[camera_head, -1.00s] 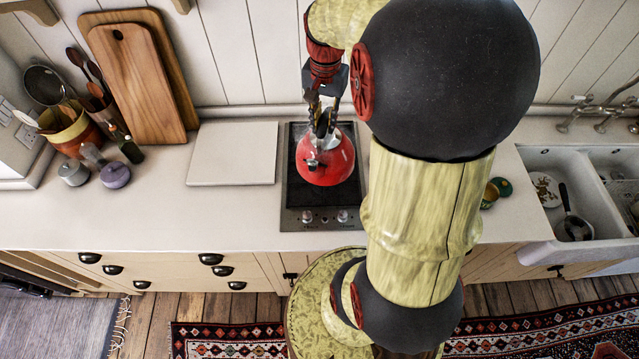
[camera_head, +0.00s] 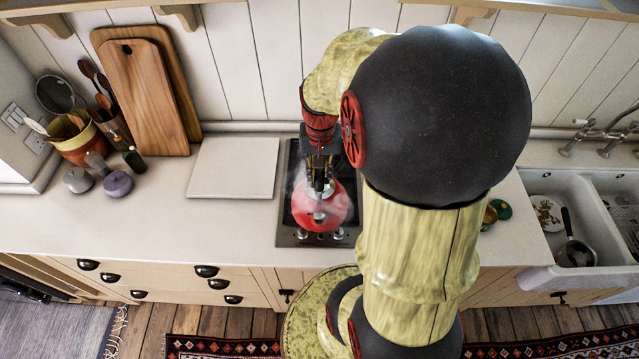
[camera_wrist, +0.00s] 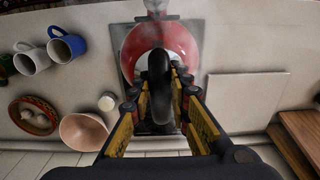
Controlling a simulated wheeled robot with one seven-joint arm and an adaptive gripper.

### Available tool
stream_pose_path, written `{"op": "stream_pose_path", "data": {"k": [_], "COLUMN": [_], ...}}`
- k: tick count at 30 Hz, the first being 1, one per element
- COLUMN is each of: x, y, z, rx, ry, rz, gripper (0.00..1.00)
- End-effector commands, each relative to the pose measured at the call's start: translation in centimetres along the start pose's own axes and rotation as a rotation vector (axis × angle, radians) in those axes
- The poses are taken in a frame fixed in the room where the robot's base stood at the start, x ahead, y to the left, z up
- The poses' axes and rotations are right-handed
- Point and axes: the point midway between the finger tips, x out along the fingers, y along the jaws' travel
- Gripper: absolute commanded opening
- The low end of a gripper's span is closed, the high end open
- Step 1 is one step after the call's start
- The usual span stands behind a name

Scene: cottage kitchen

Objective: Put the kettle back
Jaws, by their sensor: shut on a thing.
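The red kettle (camera_head: 335,212) is at the front part of the dark hob (camera_head: 287,228), with pale steam around it. My gripper (camera_head: 320,184) is above it, shut on its dark handle. In the wrist view the black handle (camera_wrist: 160,85) runs between the fingers, and the red kettle body (camera_wrist: 184,42) shows beyond them, over the hob (camera_wrist: 128,68). I cannot tell whether the kettle's base touches the hob. My arm hides the counter just right of the hob in the head view.
A white board (camera_head: 233,167) lies left of the hob, with wooden boards (camera_head: 147,95) behind it. The wrist view shows a blue mug (camera_wrist: 66,46), a white mug (camera_wrist: 31,60), a pink bowl (camera_wrist: 83,131) and a patterned dish (camera_wrist: 38,117). A sink (camera_head: 560,215) is at the right.

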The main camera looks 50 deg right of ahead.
Motion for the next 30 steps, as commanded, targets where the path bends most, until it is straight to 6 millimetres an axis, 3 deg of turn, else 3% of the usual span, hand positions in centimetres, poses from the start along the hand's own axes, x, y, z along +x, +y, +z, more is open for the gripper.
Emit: {"op": "stream_pose_path", "data": {"k": [11,16,21,30], "x": [2.7,5.3,7.0,8.2], "y": [0.3,0.4,0.4,0.5], "z": [-6.3,-8.3,-9.7,-10.6], "rx": [0.002,0.003,0.002,0.001], "ry": [0.000,0.001,0.003,0.003], "rz": [0.000,0.000,0.000,0.000], "gripper": [0.00,0.00,0.00,0.00]}}
